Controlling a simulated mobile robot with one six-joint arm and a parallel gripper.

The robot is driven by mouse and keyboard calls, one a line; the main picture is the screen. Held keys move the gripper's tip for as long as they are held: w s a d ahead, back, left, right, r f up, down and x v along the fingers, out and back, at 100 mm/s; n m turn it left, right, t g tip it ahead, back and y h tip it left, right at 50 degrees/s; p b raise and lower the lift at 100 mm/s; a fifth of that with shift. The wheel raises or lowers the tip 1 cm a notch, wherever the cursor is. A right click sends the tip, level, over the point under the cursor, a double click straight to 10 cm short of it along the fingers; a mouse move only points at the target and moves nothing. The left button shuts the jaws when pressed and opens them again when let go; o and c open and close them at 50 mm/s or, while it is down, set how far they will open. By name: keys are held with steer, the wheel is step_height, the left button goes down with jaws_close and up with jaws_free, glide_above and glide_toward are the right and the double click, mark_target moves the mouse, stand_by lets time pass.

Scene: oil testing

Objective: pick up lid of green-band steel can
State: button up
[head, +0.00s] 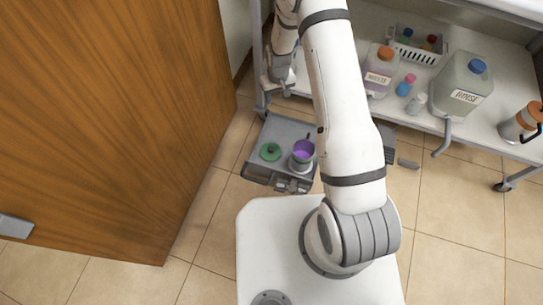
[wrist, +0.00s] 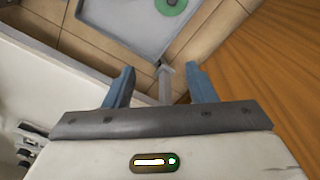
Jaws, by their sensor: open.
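A round green lid-like disc (head: 270,151) lies on the left of a grey tray or open drawer (head: 284,131). It also shows, cut off by the top edge, in the wrist view (wrist: 171,4). To its right stands a small steel can with a purple inside or top (head: 303,152); I cannot make out a green band on it. My gripper (wrist: 160,83) is open, with nothing held between its blue-grey fingers. The disc is beyond the fingertips, apart from them. In the head view my arm hides part of the scene.
A wooden door (head: 110,110) stands at the left, close to the tray. A shelf at the back right holds a large jug (head: 461,85), a bottle with an orange cap (head: 379,72), a white basket (head: 418,48) and an orange-topped container (head: 521,122). Tiled floor is clear at lower right.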

steer(key=n+b, duration=0.1)
steer(key=b, duration=0.5)
glide_toward(271, 149)
steer(key=shift+g, duration=0.3)
steer(key=f, duration=0.5)
steer(key=shift+w+d, duration=0.2)
steer(key=shift+w, duration=0.05)
steer(key=f, duration=0.1)
steer(key=f+b, duration=0.1)
steer(key=f, duration=0.1)
steer(key=f+b, duration=0.1)
steer(key=f, duration=0.1)
steer(key=shift+a+f, duration=0.15)
steer(key=shift+a, duration=0.1)
steer(key=c, duration=1)
